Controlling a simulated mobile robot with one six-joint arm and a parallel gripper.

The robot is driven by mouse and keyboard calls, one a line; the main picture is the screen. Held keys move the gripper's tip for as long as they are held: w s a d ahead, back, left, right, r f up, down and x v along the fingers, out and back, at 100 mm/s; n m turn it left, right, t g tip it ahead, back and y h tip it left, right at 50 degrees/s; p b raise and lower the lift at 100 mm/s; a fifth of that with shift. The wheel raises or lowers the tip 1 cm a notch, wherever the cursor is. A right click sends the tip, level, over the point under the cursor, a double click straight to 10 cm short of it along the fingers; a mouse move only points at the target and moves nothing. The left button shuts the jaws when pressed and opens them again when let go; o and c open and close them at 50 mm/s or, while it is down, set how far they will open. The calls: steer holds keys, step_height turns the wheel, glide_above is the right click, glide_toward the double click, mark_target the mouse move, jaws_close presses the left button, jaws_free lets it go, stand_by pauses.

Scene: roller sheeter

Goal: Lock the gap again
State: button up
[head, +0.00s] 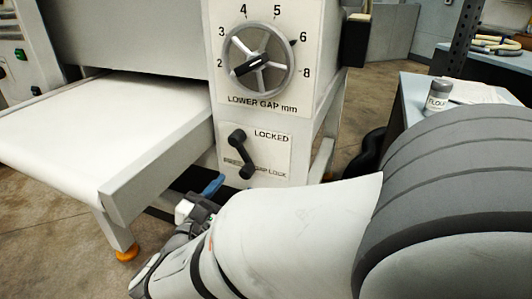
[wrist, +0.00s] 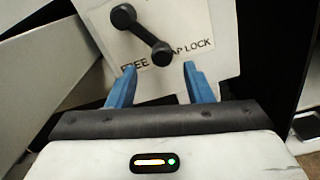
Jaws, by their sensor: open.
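The gap lock lever (head: 240,153) is a black bar with a round knob at each end, on a plate below the dial. It slants from upper left to lower right. Printed words read LOCKED at upper right and GAP LOCK at lower right; FREE shows at lower left in the wrist view. The lever also shows there (wrist: 141,35), just beyond my fingertips. My gripper (wrist: 158,80) is open and empty, its blue fingers apart below the lever's lower knob, not visibly touching it. In the head view my arm hides most of the gripper; one blue finger (head: 213,185) shows.
The LOWER GAP mm dial (head: 259,60) sits above the lever, its black handle slanted. A white conveyor belt (head: 105,125) extends left. A table (head: 415,95) with a flour shaker (head: 438,97) stands right. A machine leg stands right of the panel.

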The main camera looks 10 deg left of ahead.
mark_target(244, 176)
steer(key=b+x, duration=0.1)
steer(key=x, duration=0.5)
steer(key=shift+w+d, duration=0.2)
steer(key=shift+w, duration=0.05)
steer(key=shift+c, duration=0.5)
